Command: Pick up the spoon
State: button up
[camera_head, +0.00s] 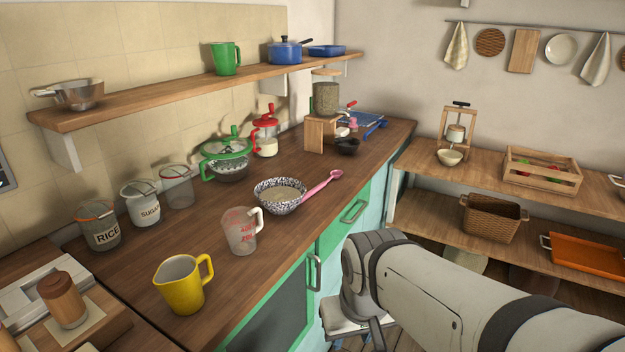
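A pink spoon (322,184) lies at a slant on the wooden counter (225,285), just right of a speckled bowl (280,208) with pale contents. Its rounded end points away to the upper right and its other end is close to the bowl's right side. I cannot tell whether it touches the bowl. A blue long-handled utensil (376,128) lies farther back on the counter; its kind is unclear. My arm comes in from the lower right, in front of the counter and apart from the spoon. My gripper's fingers do not show.
A measuring jug (241,232) and a yellow jug (180,284) stand near the counter's front edge. A green-lidded bowl (226,160) and several jars stand behind. A small dark bowl (347,146) is beyond the spoon. The counter just right of the spoon is clear.

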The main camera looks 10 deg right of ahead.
aim_at(335, 174)
jog(key=z, duration=1.8)
jog(key=i, duration=2.5)
jog(key=u, duration=3.35)
jog(key=i, duration=0.95)
jog(key=z, duration=0.05)
